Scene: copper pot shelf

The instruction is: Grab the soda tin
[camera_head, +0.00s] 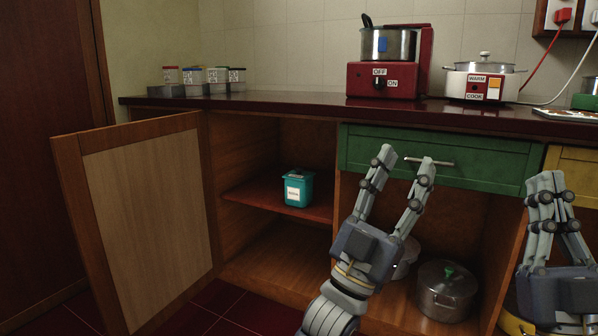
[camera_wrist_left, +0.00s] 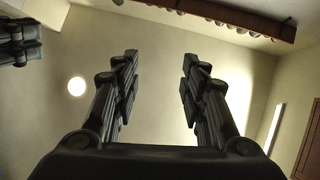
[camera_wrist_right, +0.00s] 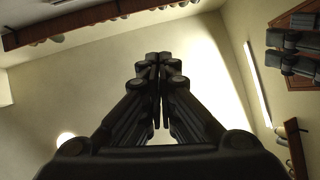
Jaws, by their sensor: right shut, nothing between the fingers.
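An open cupboard door (camera_head: 150,225) stands at the left of the shelf (camera_head: 262,196). A green drawer (camera_head: 480,165) is above metal pots (camera_head: 447,290). The counter (camera_head: 300,106) holds several jars (camera_head: 217,78), a red cooker (camera_head: 385,78) and a white cooker (camera_head: 480,83).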

